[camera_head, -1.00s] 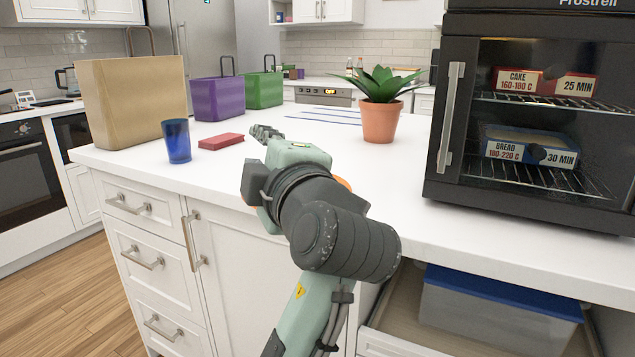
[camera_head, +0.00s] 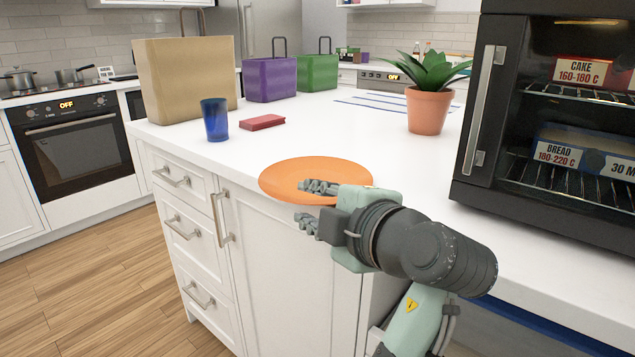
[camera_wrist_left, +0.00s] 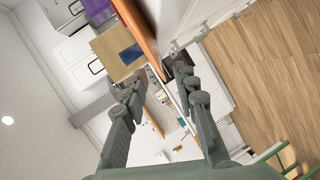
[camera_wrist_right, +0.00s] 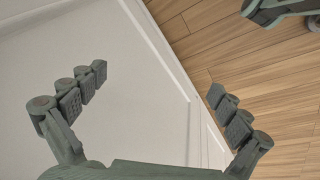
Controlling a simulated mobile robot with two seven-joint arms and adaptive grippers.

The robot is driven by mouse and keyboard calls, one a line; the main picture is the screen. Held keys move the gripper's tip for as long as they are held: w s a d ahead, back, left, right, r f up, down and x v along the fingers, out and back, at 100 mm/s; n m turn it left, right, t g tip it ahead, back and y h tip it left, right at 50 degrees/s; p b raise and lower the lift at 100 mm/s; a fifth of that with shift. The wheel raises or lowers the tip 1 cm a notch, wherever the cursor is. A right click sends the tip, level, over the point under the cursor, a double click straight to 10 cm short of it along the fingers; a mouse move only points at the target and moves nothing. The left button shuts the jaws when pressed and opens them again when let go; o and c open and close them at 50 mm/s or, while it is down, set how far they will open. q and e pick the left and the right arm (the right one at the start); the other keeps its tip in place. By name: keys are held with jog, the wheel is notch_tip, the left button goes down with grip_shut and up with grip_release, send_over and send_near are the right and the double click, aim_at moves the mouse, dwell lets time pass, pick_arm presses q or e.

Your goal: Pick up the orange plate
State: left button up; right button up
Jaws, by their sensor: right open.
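The orange plate (camera_head: 278,180) lies flat at the front edge of the white counter, with its near rim sticking out past the edge. My left gripper (camera_head: 312,205) is open at the plate's near right rim. One finger shows over the plate and the other lower, in front of the cabinet. In the left wrist view the plate (camera_wrist_left: 138,32) shows nearly edge-on, ahead of the open fingers; contact cannot be told. My right gripper (camera_wrist_right: 157,83) is open and empty, facing a white cabinet panel and the wooden floor.
A blue cup (camera_head: 214,120), a red block (camera_head: 262,122) and a tan bag (camera_head: 186,80) stand behind the plate to the left. A potted plant (camera_head: 428,112) and a black oven (camera_head: 545,120) stand to the right.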

aim_at(304, 203)
pick_arm(q)
jog(key=x, duration=0.4)
jog(key=shift+w+f, duration=0.15)
jog(key=shift+c, duration=0.5)
grip_shut()
